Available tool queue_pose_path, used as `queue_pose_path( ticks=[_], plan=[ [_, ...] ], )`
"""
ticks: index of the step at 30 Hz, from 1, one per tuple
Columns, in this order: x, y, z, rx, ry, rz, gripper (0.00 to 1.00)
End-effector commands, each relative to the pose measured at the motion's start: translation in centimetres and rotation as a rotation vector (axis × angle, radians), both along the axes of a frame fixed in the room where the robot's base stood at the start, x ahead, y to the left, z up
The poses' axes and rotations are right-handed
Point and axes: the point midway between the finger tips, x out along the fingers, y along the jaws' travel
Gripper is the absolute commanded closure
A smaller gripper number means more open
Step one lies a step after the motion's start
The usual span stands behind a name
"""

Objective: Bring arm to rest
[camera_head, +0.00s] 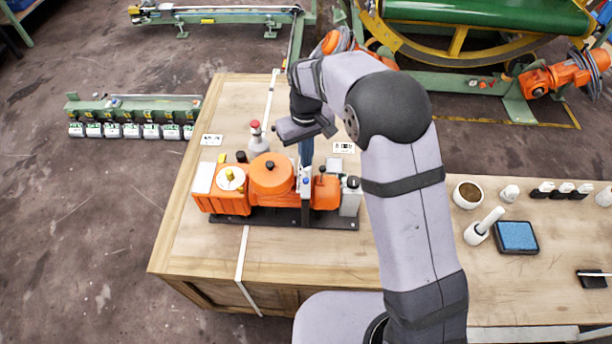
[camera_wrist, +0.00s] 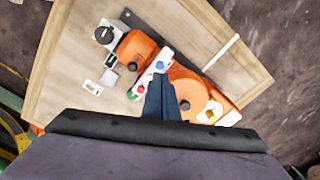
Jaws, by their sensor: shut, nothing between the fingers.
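My gripper (camera_head: 305,163) is above the orange machine in the head view, its dark fingers pointing down. In the wrist view my gripper (camera_wrist: 160,80) shows its fingers together with nothing between them. The orange machine (camera_head: 271,177) sits on a dark base plate on the wooden table. My fingertips overlap a white panel (camera_wrist: 151,72) with coloured buttons in the wrist view; I cannot tell whether they touch it. My arm comes in from the lower right and partly hides the table.
The wooden table (camera_head: 190,255) has bare room at its front left. At the right stand a white bowl (camera_head: 467,194), a blue pad (camera_head: 516,237), a white pestle-shaped item (camera_head: 484,226) and several small containers. A red-capped bottle (camera_head: 258,138) stands behind the machine.

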Motion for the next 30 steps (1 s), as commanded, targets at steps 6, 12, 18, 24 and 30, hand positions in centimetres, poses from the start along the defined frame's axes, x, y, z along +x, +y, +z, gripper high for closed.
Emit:
queue_pose_path(
  ticks=[6,12,18,24,30],
  plan=[
    [0.0,0.0,0.0,0.0,0.0,0.0,1.0],
    [0.2,0.1,-0.9,0.012,-0.027,-0.058,1.0],
    [-6.6,-2.7,-5.4,-0.043,0.093,-0.098,1.0],
    [-14.7,-7.1,-5.5,-0.082,0.176,-0.157,1.0],
    [-21.9,-12.1,-3.6,-0.083,0.2,-0.261,1.0]
  ],
)
